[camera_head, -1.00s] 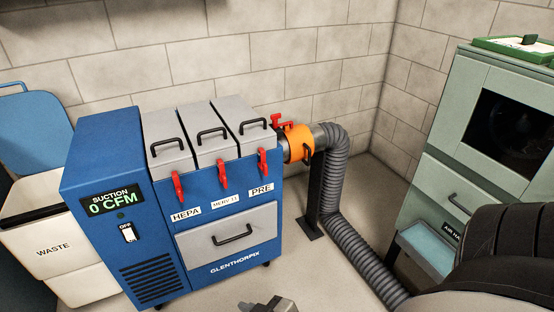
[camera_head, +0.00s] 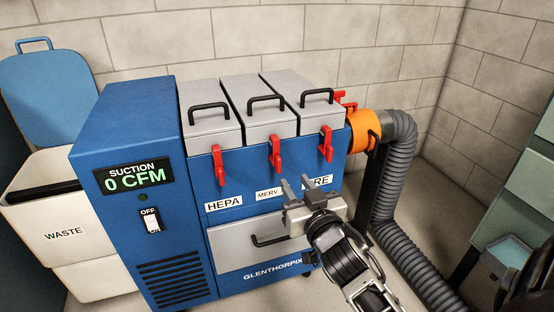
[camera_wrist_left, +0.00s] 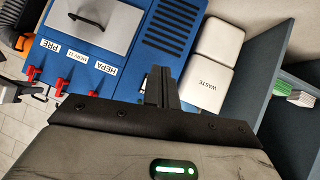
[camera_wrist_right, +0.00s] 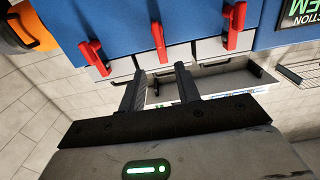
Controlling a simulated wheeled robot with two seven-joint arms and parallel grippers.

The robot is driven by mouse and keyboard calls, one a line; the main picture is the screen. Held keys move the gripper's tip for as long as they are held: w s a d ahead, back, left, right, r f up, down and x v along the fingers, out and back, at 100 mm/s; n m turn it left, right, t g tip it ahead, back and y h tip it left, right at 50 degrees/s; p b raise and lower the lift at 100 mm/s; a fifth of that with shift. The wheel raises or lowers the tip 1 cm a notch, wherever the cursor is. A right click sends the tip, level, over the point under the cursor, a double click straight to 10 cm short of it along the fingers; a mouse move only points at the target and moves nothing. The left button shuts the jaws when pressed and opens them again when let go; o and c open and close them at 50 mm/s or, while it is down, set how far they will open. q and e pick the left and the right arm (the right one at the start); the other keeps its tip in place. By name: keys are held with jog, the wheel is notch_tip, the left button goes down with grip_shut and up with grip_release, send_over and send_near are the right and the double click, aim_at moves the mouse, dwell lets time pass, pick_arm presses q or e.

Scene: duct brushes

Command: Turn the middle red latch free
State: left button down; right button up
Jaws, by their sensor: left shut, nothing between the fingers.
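The middle red latch (camera_head: 275,153) hangs roughly upright on the blue unit's front, above the MERV label. It also shows in the right wrist view (camera_wrist_right: 158,42) and, small, in the left wrist view (camera_wrist_left: 39,90). My right gripper (camera_head: 297,186) is open and empty in front of the labels, below and right of the middle latch, apart from it. In the right wrist view its open fingers (camera_wrist_right: 159,72) stand near the latch row. My left gripper (camera_wrist_left: 161,72) is shut and empty; it is outside the head view.
Similar red latches flank the middle one, at HEPA (camera_head: 219,164) and PRE (camera_head: 326,144). Grey lids (camera_head: 265,121) with black handles sit above. A drawer (camera_head: 232,247) lies below. An orange collar (camera_head: 365,130) and grey hose (camera_head: 405,165) stand right, a waste bin (camera_head: 55,215) left.

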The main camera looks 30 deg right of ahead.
aim_at(280, 160)
jog(key=b+x, duration=0.1)
jog(key=x, duration=1)
jog(key=shift+w, duration=0.3)
grip_shut()
